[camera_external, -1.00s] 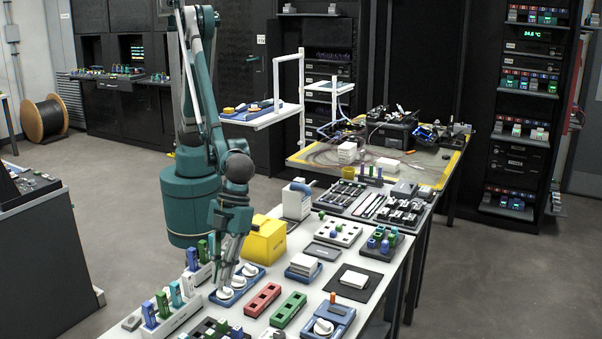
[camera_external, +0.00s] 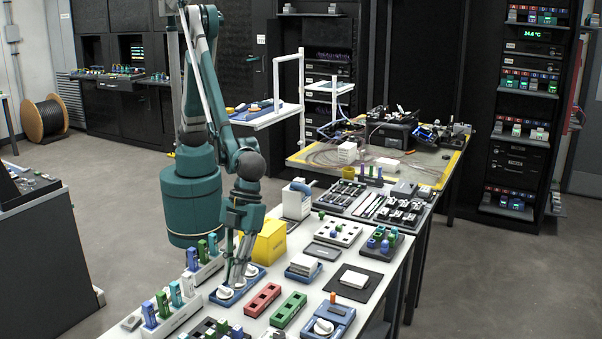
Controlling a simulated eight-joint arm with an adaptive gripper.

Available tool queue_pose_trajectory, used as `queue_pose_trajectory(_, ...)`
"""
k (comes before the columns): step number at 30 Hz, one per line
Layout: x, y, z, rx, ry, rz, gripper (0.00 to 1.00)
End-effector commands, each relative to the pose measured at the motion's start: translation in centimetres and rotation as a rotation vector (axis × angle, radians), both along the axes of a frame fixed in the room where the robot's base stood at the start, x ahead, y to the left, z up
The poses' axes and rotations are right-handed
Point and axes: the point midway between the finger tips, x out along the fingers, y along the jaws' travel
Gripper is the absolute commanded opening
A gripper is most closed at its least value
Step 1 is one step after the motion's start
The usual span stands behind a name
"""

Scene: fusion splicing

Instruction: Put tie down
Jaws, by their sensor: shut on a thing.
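My gripper (camera_external: 238,280) points down over the blue tray (camera_external: 216,299) on the white bench. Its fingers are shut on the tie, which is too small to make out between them. White round pieces sit in the tray: one at the near end (camera_external: 225,292) and one at the far end (camera_external: 250,270). The fingertips are low over the tray's middle, between these two. I cannot tell whether what they hold touches the tray.
A yellow box (camera_external: 265,242) stands just behind the tray. A red holder (camera_external: 262,300) and a green holder (camera_external: 289,309) lie to its right. Racks with upright blue and green pieces (camera_external: 164,305) stand to its left. The bench is crowded, with narrow white gaps.

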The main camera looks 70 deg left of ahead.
Motion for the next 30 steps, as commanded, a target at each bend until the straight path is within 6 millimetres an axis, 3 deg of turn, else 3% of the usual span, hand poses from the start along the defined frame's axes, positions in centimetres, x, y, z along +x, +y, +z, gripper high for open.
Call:
queue_pose_trajectory(14,13.3,3.7,-0.1,0.009,-0.01,0.056,0.03)
queue_pose_trajectory(30,27.6,10.7,-0.1,0.017,-0.014,0.117,0.03)
